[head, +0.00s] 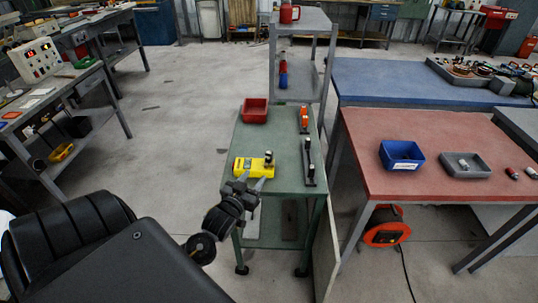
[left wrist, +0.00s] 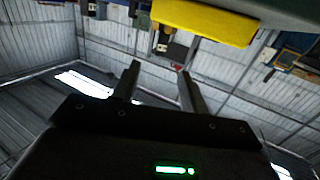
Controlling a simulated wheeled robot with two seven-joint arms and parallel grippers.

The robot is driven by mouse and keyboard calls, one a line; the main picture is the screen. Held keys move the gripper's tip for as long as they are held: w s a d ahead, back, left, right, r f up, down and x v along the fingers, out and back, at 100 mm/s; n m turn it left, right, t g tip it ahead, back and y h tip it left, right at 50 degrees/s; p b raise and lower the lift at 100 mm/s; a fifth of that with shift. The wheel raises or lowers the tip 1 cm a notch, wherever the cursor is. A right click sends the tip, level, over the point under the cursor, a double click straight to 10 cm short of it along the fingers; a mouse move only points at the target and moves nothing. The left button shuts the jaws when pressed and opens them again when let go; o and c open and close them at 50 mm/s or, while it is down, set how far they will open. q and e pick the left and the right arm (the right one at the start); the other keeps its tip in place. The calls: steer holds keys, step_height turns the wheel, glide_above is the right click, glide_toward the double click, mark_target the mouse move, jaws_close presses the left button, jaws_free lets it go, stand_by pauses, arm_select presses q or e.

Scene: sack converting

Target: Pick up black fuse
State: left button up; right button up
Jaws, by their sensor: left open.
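A yellow unit (head: 248,167) lies on the green cart top (head: 278,135). A small dark piece with a pale part (head: 269,158) stands at its right end. A dark upright piece on a black base (head: 309,170) stands at the cart's right edge. I cannot tell which of these dark pieces is the black fuse. My left gripper (head: 245,187) is open at the cart's front edge, just in front of the yellow unit. In the left wrist view its fingers (left wrist: 160,85) are apart with nothing between them, and the yellow unit (left wrist: 205,20) shows beyond them. My right gripper is not in view.
A red bin (head: 255,111) and an orange-red piece (head: 304,118) stand at the back of the cart. A grey shelf rack rises behind. A red-topped table (head: 440,130) with a blue bin (head: 401,155) and a grey tray (head: 465,166) stands to the right.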

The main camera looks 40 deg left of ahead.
mark_target(268, 155)
arm_select(q)
steer(key=shift+t, duration=0.4)
steer(key=x, duration=0.3)
steer(key=r+p+x, duration=0.1)
steer(key=x, duration=0.1)
steer(key=shift+w+a, duration=0.2)
steer(key=shift+a, duration=0.25)
steer(key=shift+w+a+f, duration=0.1)
steer(key=shift+w, duration=0.55)
steer(key=p+x, duration=0.1)
steer(key=x, duration=0.3)
steer(key=shift+w+f+p, duration=0.15)
steer(key=shift+w+p, duration=0.15)
steer(key=shift+w, duration=0.1)
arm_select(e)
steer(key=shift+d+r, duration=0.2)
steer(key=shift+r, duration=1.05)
